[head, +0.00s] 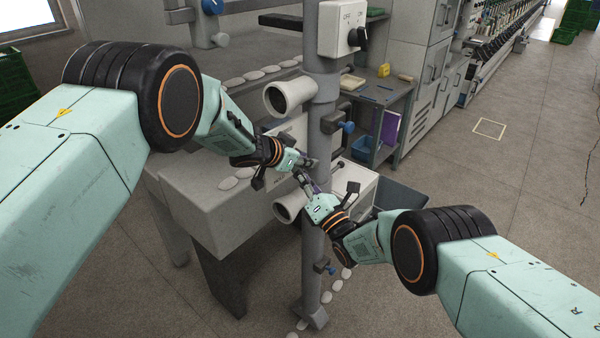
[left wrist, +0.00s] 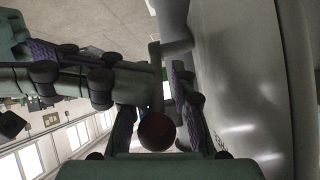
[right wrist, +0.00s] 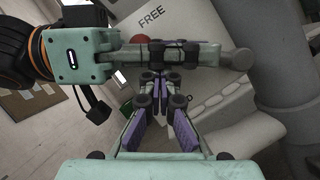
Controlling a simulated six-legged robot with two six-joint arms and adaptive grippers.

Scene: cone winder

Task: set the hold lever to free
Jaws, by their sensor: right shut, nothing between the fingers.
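The hold lever shows a dark red ball knob (left wrist: 157,132) in the left wrist view, and its grey stem end (right wrist: 245,59) shows in the right wrist view. The word FREE stands on the pale panel (right wrist: 190,20). My left gripper (head: 308,162) reaches the lever from the left. The knob lies between its fingers near the palm, with the stem running out past the tips. I cannot tell whether the fingers press on it. My right gripper (head: 300,174) is shut and empty, just below the left fingers. Its closed tips (right wrist: 160,85) show in the right wrist view.
A grey upright post (head: 313,230) stands close beside both grippers. A switch box (head: 342,28) with a black knob is higher on it. Two pale tubes (head: 290,95) stick out nearby. A side table (head: 385,95) stands behind; open floor (head: 500,180) lies right.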

